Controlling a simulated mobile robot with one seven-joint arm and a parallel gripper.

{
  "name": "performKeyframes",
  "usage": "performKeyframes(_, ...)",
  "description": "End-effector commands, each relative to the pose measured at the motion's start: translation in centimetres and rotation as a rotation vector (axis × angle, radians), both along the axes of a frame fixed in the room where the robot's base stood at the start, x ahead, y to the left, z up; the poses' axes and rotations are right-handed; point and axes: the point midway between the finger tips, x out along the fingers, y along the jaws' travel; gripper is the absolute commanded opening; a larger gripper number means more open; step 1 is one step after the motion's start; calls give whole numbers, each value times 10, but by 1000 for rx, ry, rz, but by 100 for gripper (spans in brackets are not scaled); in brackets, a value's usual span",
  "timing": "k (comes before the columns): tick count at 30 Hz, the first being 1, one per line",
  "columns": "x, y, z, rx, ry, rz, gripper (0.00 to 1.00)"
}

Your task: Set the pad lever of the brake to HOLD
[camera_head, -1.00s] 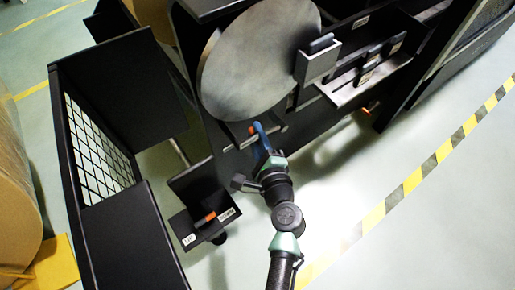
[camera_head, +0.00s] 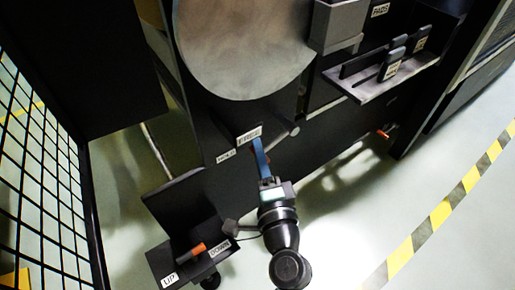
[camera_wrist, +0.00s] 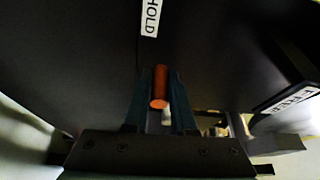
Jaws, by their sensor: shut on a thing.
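The pad lever's orange-red grip (camera_wrist: 159,88) stands between the two fingers of my gripper (camera_wrist: 161,96) in the wrist view, which are shut on it. A HOLD label (camera_wrist: 150,18) lies ahead of the grip, almost in line with it. The FREE label (camera_wrist: 292,99) is off to the right. In the head view my gripper (camera_head: 258,152) reaches the dark brake panel just below the large grey disc (camera_head: 245,45), with the HOLD label (camera_head: 227,155) left of the fingers and the FREE label (camera_head: 249,136) above them. The fingers hide the lever there.
A second lever with an orange grip (camera_head: 198,249) sits between UP (camera_head: 169,281) and DOWN (camera_head: 220,246) labels at lower left. A pad shelf (camera_head: 375,86) juts out at upper right. A black mesh guard (camera_head: 40,150) stands left. The floor at right is clear.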

Motion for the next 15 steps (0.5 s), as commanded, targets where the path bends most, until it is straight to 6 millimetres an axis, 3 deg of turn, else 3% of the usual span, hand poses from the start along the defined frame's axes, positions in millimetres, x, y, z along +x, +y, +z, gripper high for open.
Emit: performKeyframes(15,1,-9,-9,7,-5,-16,0)
